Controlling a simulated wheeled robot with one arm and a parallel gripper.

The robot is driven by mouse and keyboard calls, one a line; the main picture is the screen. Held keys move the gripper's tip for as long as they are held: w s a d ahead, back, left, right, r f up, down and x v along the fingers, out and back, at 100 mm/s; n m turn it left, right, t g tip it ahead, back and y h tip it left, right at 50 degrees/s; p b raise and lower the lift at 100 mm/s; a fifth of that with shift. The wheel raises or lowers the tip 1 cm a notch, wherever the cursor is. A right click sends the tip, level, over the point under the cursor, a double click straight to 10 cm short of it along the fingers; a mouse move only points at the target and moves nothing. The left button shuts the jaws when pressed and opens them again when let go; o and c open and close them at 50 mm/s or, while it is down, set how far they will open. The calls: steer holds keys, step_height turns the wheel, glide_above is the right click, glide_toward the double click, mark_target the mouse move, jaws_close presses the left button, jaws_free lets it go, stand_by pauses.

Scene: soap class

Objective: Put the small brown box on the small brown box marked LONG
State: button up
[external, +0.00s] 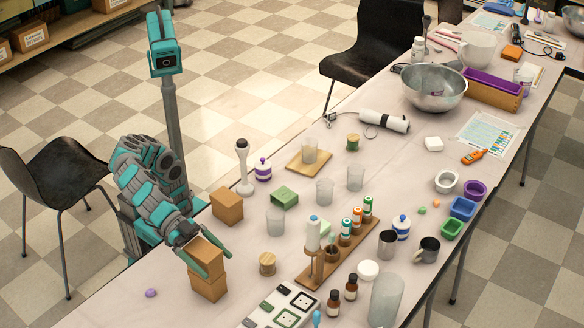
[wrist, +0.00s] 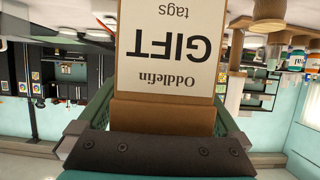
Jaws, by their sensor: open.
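A small brown box (external: 208,252) sits on top of another small brown box (external: 208,288) near the table's front left edge, roughly lined up with it. My gripper (external: 203,262) is open around the upper box, with a finger on either side. In the wrist view, the box between my fingers has a white label (wrist: 170,45) reading "Oddlefin GIFT tags", upside down. A third brown box (external: 227,206) stands alone behind the stack. No LONG marking is readable on any box, so I cannot tell which one bears it.
A wooden round container (external: 267,263) and a white tray (external: 280,308) lie to the right of the stack. A bottle rack (external: 340,252) stands further right. A purple lump (external: 151,293) lies at left; the table around it is mostly clear.

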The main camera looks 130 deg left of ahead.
steer(key=shift+r, duration=0.2)
steer(key=v, duration=1.2)
steer(key=shift+b, duration=0.45)
